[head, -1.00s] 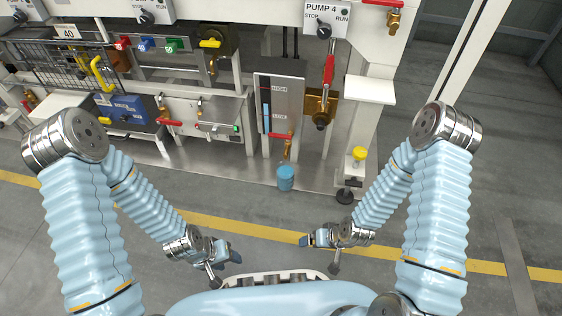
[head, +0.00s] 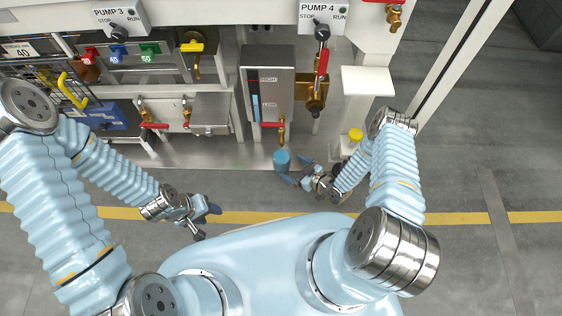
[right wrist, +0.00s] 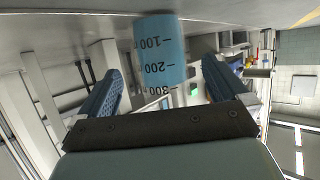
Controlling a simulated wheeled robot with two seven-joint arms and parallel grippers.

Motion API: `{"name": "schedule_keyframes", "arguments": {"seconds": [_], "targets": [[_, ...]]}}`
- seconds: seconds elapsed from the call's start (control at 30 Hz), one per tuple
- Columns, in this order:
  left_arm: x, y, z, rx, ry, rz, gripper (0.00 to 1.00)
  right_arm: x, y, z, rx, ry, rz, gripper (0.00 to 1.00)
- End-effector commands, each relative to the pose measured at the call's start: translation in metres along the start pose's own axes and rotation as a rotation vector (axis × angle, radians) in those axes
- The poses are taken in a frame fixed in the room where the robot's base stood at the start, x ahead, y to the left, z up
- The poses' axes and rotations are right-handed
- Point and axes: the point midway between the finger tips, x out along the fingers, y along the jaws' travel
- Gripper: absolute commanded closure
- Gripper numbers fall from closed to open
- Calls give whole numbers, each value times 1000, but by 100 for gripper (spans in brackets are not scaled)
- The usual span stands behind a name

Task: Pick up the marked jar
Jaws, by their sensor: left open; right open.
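The marked jar (head: 282,160) is a small blue cylinder standing below the pump 4 panel, under a red-handled brass tap. In the right wrist view the jar (right wrist: 161,50) shows black graduation marks such as 100, 200 and 300, appearing upside down, ahead of and between the open fingers. My right gripper (head: 297,172) is open and close to the jar, just to its lower right in the head view. In the right wrist view my right gripper (right wrist: 160,90) is empty. My left gripper (head: 212,215) is open and empty, well left of the jar over the floor.
The level gauge panel (head: 267,90) stands above and behind the jar, with the red-handled tap (head: 278,125) over it. A yellow knob (head: 355,135) and a white ledge (head: 368,81) are to the right. The floor in front is clear, crossed by a yellow line (head: 460,217).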

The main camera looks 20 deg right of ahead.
Motion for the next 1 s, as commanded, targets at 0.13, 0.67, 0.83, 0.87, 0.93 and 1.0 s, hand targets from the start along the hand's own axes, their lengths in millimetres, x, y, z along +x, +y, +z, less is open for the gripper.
{"name": "schedule_keyframes", "arguments": {"seconds": [0.13,0.67,0.83,0.87,0.93,1.0], "targets": [[1,0,0,0,0,0,49,16,-1,-2,1,1,0,0],[4,-1,0,0,-1,1,49,54,0,-4,2,0,0,3],[4,-1,0,0,-1,1,49,54,0,-4,2,0,0,29],[4,-1,0,0,-1,1,49,54,0,-4,2,0,0,34],[4,-1,0,0,-1,1,49,54,0,-4,2,0,0,44],[4,-1,0,0,-1,1,49,54,0,-4,1,0,0,55]]}}
